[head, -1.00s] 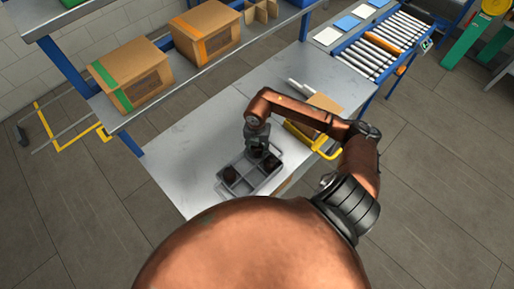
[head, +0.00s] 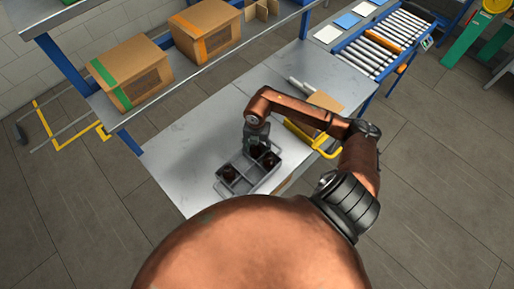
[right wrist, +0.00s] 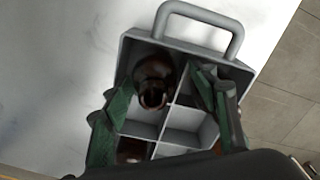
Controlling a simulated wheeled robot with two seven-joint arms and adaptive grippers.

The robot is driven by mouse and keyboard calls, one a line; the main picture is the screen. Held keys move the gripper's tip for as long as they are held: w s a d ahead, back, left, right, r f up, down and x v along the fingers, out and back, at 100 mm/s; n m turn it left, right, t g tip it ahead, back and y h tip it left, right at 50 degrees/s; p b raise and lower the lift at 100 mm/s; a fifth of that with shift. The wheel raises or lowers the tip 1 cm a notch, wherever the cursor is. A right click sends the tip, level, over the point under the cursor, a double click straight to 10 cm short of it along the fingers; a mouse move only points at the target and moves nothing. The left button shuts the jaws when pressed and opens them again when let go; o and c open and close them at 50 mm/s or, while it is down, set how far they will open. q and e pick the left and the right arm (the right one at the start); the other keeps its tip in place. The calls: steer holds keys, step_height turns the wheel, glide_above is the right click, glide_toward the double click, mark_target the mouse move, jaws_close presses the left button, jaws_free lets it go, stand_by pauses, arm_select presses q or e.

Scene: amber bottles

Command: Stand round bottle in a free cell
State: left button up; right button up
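A grey divided crate (head: 246,187) stands on the table, with dark amber bottles in some cells. One bottle (head: 230,172) is in a left cell, another (head: 270,160) in a right cell. More dark glass shows under my right gripper (head: 257,147). In the right wrist view, a round brown bottle (right wrist: 153,82) stands, slightly tilted in the picture, in the cell by the handle. Another bottle (right wrist: 133,152) is partly hidden below. My left gripper is out of view.
A yellow-handled item (head: 325,142) and a brown board (head: 322,101) lie right of the crate. Cardboard boxes (head: 131,72) sit on the shelf above. The table (head: 185,140) left of the crate is clear. A roller conveyor (head: 375,48) stands beyond.

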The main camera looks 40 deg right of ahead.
steer(key=shift+r, duration=0.1)
step_height(320, 180, up, 12)
steer(key=shift+f, duration=0.1)
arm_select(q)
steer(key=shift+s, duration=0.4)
arm_select(e)
steer(key=shift+s, duration=0.1)
stand_by(0.7)
